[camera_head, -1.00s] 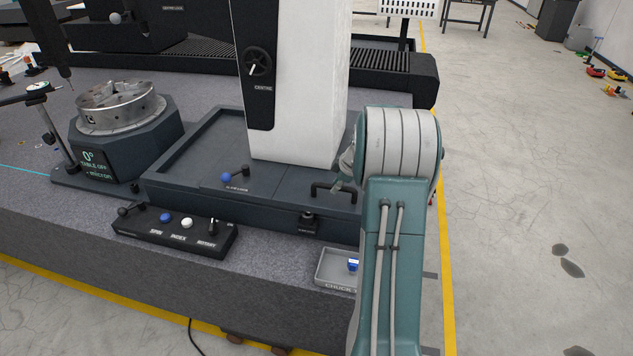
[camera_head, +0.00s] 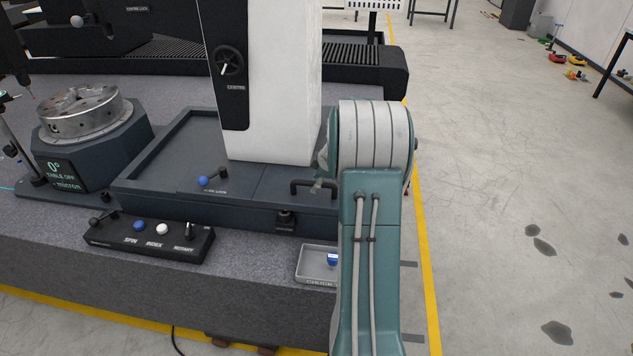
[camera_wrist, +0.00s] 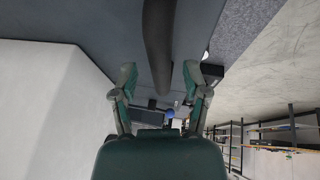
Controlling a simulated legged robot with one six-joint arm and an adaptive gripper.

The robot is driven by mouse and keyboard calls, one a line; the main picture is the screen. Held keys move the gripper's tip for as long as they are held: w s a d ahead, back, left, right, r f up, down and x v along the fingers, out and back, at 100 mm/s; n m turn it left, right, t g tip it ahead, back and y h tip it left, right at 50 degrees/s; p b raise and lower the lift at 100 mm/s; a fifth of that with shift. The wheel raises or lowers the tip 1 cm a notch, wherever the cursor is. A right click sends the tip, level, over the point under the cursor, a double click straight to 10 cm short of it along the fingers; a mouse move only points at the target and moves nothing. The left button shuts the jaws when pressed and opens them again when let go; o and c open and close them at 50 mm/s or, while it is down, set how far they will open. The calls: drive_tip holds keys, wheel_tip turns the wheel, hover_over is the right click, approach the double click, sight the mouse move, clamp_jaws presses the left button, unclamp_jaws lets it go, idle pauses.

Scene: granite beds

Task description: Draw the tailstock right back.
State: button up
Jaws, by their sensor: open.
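The tailstock (camera_head: 275,100) is a tall white column with a black panel and a CENTRE knob (camera_head: 229,62). It stands on a dark grey base with raised edges (camera_head: 150,205). A blue-knobbed lever (camera_head: 214,177) sits in front of the column. A black bar handle (camera_head: 313,184) is at its right foot. My gripper (camera_wrist: 170,75) is open at this handle; in the wrist view the dark bar (camera_wrist: 158,40) runs between the spread fingers. In the head view my arm hides most of the gripper, so contact cannot be told.
A round metal chuck (camera_head: 82,121) stands on a table unit at left. A control box (camera_head: 150,238) with buttons and levers lies in front. A small grey tray (camera_head: 312,263) with a blue item is near the granite edge. Open floor (camera_head: 490,180) lies right.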

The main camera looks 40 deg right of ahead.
drive_tip(key=v, duration=1.1)
drive_tip(key=shift+s+r, duration=0.2)
drive_tip(key=shift+r, duration=0.15)
drive_tip(key=s+a+r+m, duration=0.15)
drive_tip(key=a+r, duration=0.25)
drive_tip(key=a, duration=0.7)
drive_tip(key=s+a+r+m, duration=0.15)
drive_tip(key=a+r, duration=0.25)
drive_tip(key=a, duration=0.7)
drive_tip(key=s+a+m+h, duration=0.1)
drive_tip(key=s+a+m, duration=0.4)
drive_tip(key=s+a, duration=1)
drive_tip(key=shift+s+a+f+t, duration=0.35)
drive_tip(key=shift+s+f+t, duration=0.05)
drive_tip(key=shift+f, duration=0.1)
drive_tip(key=shift+s, duration=0.1)
